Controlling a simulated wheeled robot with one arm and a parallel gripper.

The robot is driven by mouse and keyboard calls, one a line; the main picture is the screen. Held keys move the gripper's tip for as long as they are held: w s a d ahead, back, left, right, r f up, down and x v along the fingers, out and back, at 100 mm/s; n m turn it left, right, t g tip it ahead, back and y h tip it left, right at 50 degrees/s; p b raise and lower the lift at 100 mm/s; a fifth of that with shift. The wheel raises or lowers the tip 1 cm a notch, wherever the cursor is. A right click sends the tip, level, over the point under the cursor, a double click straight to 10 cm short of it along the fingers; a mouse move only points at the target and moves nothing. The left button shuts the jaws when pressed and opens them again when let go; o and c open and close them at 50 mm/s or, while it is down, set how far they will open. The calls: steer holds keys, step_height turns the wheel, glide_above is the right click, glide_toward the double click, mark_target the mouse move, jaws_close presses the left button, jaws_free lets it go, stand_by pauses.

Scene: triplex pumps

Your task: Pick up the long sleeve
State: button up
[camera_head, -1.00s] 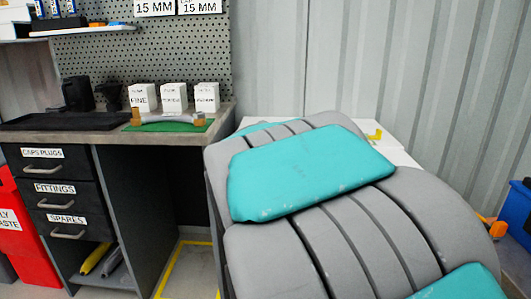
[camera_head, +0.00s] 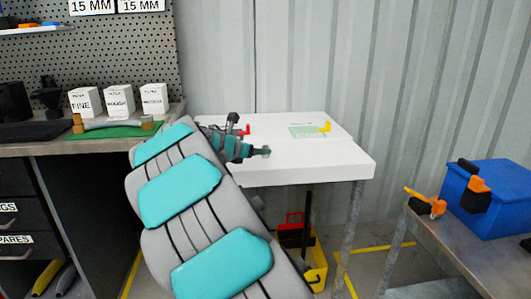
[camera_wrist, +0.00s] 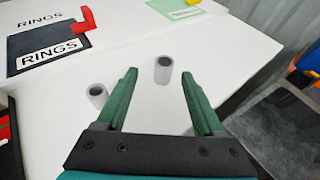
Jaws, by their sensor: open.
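Two hollow grey sleeves stand on the white table (camera_head: 330,165). In the wrist view one sleeve (camera_wrist: 163,72) is between and just beyond my fingertips. The other sleeve (camera_wrist: 97,97) is left of my left finger, outside the jaws. The sleeve ahead looks slightly taller, but I cannot be sure which is the long one. My gripper (camera_wrist: 159,75) is open and empty, with green fingers either side of the sleeve ahead. In the head view my gripper (camera_head: 252,151) is low over the table's left part, where I cannot make out the sleeves clearly.
A dark board marked RINGS (camera_wrist: 47,38) with a red corner lies left of the sleeves. A green mat (camera_head: 305,131) with a yellow corner lies at the back. A metal bench with a blue bin (camera_head: 490,197) stands right. The table's right part is clear.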

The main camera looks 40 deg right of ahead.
mark_target(266, 146)
steer(key=x, duration=0.5)
steer(key=shift+s+d+r, duration=0.15)
steer(key=shift+s, duration=0.15)
steer(key=shift+c, duration=0.3)
jaws_close()
